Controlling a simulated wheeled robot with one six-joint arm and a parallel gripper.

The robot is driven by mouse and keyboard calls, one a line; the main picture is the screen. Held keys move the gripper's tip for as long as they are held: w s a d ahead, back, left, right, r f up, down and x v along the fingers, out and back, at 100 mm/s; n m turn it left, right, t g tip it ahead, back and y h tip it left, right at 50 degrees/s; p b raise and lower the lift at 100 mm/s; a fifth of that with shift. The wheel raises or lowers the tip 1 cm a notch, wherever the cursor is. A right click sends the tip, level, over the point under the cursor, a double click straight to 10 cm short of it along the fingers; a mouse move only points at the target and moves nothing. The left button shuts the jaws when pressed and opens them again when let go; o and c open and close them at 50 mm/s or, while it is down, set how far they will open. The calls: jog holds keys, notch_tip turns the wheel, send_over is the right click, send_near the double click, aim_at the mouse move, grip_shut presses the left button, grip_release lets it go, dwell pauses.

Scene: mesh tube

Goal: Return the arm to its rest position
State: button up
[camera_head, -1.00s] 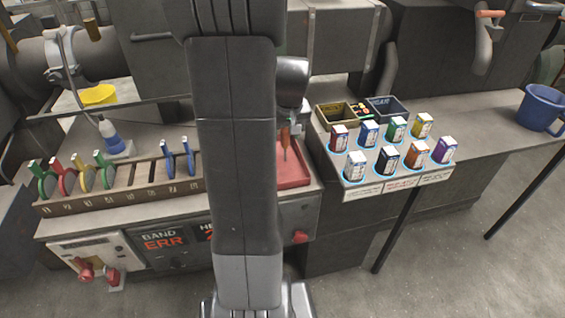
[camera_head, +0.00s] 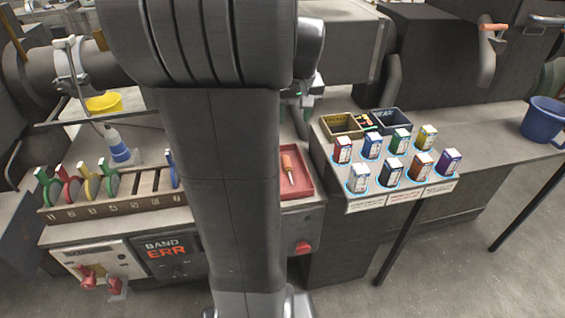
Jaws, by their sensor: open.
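My arm (camera_head: 230,170) stands upright across the middle of the view and hides part of the bench. My gripper (camera_head: 303,112) shows partly behind the arm's right edge, below the wrist, above the back of the bench near the red tray. Its jaws are open, and I see nothing held in it. Much of it is hidden or too small to make out.
A red tray (camera_head: 304,188) holds an orange-handled tool (camera_head: 288,168). A slotted rack (camera_head: 120,195) with coloured tools is at left. Several small boxes stand on the right table (camera_head: 480,130), with a blue bucket (camera_head: 542,118) at its far end.

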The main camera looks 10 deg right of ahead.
jog(key=x, duration=1.4)
jog(key=shift+s, duration=0.15)
notch_tip(320, 180, up, 2)
jog(key=shift+r+p, duration=0.25)
jog(key=shift+p, duration=0.55)
jog(key=shift+r+p, duration=0.3)
jog(key=shift+r, duration=0.3)
jog(key=shift+f, duration=0.1)
